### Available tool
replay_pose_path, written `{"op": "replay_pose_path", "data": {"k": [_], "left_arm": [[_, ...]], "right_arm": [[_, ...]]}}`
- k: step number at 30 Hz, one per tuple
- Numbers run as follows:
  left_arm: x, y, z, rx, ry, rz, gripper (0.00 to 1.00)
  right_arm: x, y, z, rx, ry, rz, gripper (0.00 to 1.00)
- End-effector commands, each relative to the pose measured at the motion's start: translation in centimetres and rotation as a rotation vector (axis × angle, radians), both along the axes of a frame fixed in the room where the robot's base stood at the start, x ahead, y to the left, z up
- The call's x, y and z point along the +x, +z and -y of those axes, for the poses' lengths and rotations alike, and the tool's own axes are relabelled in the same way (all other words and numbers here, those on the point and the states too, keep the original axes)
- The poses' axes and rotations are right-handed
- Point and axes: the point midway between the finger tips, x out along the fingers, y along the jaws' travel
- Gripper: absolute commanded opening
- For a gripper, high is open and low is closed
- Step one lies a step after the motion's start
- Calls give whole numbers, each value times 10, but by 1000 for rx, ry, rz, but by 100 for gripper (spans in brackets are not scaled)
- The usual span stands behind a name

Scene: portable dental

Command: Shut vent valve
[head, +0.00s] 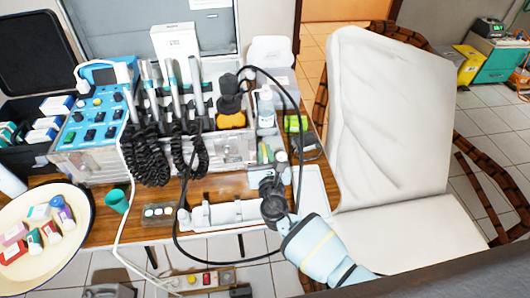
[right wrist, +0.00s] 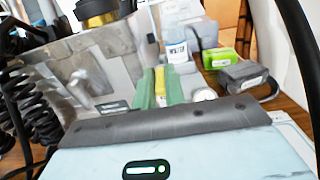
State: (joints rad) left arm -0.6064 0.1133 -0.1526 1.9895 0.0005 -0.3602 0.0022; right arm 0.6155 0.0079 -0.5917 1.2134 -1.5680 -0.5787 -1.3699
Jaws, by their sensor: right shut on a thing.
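My right gripper (head: 271,187) reaches in from the lower right in the head view, over the table's front part, by the right end of a white rack (head: 225,212). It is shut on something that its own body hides. My left gripper is out of view.
A black hose (head: 176,237) loops around the gripper area. A control unit (head: 95,115) and handpieces with coiled cords (head: 150,160) stand at the left. Bottles (head: 265,107) and a green box (head: 295,123) stand behind. A white chair (head: 385,120) is at the right.

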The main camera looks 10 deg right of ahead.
Motion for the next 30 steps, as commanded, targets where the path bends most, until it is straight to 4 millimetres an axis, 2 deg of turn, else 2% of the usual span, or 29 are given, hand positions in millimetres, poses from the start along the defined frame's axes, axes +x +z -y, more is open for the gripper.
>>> {"op": "replay_pose_path", "data": {"k": [4,5,10,20,23,30], "left_arm": [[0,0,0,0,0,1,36],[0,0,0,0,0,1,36],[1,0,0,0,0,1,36],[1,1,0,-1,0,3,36],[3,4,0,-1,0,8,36],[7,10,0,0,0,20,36]], "right_arm": [[0,0,0,1,0,0,0],[0,0,0,1,0,0,13],[0,0,0,1,0,0,34],[-3,0,0,1,1,0,34],[-12,0,0,2,1,0,34],[-49,1,-1,2,1,0,34]]}}
